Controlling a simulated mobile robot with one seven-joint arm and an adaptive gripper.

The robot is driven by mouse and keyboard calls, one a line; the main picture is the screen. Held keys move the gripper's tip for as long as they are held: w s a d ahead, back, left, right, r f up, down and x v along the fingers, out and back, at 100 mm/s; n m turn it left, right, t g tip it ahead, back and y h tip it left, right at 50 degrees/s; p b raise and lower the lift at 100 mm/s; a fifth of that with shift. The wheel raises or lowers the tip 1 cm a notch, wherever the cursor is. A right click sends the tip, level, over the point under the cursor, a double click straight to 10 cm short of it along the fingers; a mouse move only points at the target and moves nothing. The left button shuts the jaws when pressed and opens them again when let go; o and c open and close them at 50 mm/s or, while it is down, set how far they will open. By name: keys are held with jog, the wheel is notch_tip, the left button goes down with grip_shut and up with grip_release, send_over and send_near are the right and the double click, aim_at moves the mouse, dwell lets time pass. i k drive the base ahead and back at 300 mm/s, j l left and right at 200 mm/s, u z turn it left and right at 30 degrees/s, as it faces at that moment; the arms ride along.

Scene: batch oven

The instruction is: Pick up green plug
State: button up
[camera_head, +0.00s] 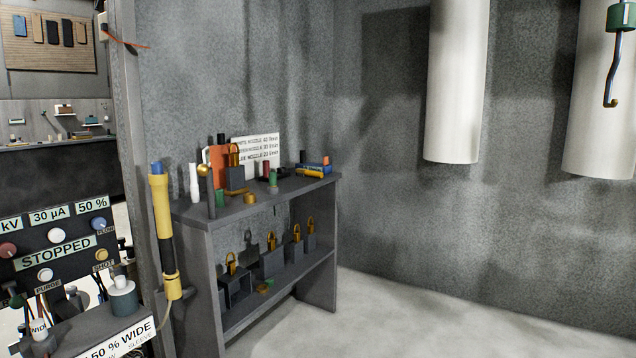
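Several small green pieces show on the grey shelf unit (322,240), and I cannot tell for sure which is the green plug. A third green piece (273,178) is farther back, beside a red cylinder (266,170). My gripper is not in view.
Dark blocks with brass loops (236,283) stand on the lower shelf. A yellow tool (163,225) hangs upright at the unit's left. A control panel (60,250) reading STOPPED is at left. White cylinders (456,80) hang at right. The floor (400,315) right of the unit is clear.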

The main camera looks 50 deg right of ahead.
aim_at(272, 180)
jog(key=z, duration=1.2)
